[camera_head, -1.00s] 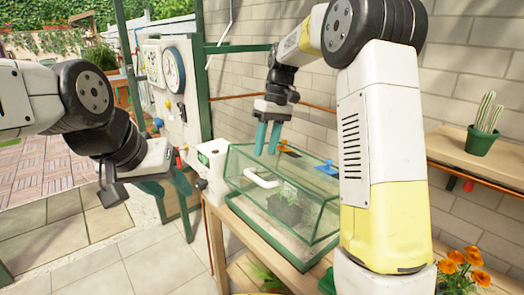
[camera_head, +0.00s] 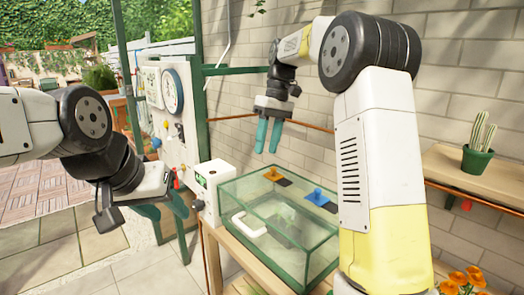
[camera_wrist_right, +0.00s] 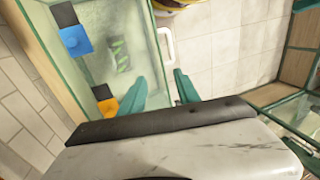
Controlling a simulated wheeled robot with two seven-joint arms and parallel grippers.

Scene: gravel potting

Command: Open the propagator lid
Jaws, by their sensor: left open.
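The propagator (camera_head: 305,262) is a green-edged glass box on a wooden bench. Its glass lid (camera_head: 290,207) looks down on the box, with a white handle (camera_head: 248,222) on its front edge. An orange knob (camera_head: 272,174) and a blue knob (camera_head: 317,197) on dark pads sit toward the back. My right gripper (camera_head: 269,136) is open and empty above the lid's back left. In the right wrist view its two teal fingers (camera_wrist_right: 158,92) are apart, with the handle (camera_wrist_right: 168,46) beyond them. My left gripper (camera_head: 165,208) is open and empty, left of the bench.
A white box (camera_head: 211,184) stands just left of the propagator. A brick wall is close behind. A potted cactus (camera_head: 478,150) stands on a shelf at right, and orange flowers (camera_head: 462,280) are at lower right. Paved floor lies open at left.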

